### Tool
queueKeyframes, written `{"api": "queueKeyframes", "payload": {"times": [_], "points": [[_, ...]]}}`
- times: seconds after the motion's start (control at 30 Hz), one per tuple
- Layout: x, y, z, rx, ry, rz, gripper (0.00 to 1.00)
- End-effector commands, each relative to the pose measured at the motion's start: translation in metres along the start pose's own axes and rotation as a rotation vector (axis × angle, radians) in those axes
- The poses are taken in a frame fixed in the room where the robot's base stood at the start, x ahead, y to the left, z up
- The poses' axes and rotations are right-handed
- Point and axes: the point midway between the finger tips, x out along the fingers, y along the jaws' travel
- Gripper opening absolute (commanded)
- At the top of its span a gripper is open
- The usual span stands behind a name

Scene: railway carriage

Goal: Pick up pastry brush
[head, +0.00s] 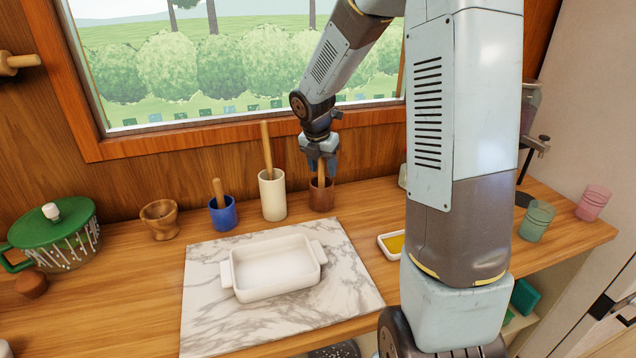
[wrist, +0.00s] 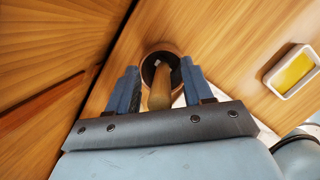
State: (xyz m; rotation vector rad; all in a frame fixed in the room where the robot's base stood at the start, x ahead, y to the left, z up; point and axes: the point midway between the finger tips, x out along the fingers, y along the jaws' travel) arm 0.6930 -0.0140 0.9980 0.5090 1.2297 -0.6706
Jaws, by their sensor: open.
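A wooden-handled tool, which may be the pastry brush (wrist: 160,88), stands handle up in a brown cup (head: 321,198) on the counter. Its lower end is hidden in the cup, so I cannot tell its type. My gripper (head: 321,172) is open and points down over this cup. In the wrist view the handle stands between the two blue fingers of my gripper (wrist: 160,85), and the cup's rim (wrist: 148,57) shows beyond them. Other wooden handles stand in a blue cup (head: 223,213) and a tall cream cup (head: 272,196) to the left.
A white baking dish (head: 270,289) sits on a marble board (head: 212,328) in front. A small white dish of yellow stuff (head: 391,246) lies to the right. A wooden mortar (head: 160,220) and green pot (head: 55,235) stand left. The window wall is close behind.

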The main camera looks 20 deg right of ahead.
Motion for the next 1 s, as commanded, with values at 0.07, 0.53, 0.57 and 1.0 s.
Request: {"api": "queueKeyframes", "payload": {"times": [0.07, 0.53, 0.57, 1.0], "points": [[0.0014, 0.0003, -0.0001, 0.0, 0.0, 0.001, 0.51], [0.001, 0.0006, -0.0003, -0.001, 0.0, 0.001, 0.23], [0.001, 0.0006, -0.0004, -0.001, 0.0, 0.001, 0.2], [0.0009, 0.0009, -0.0006, -0.001, -0.001, 0.001, 0.0]]}}
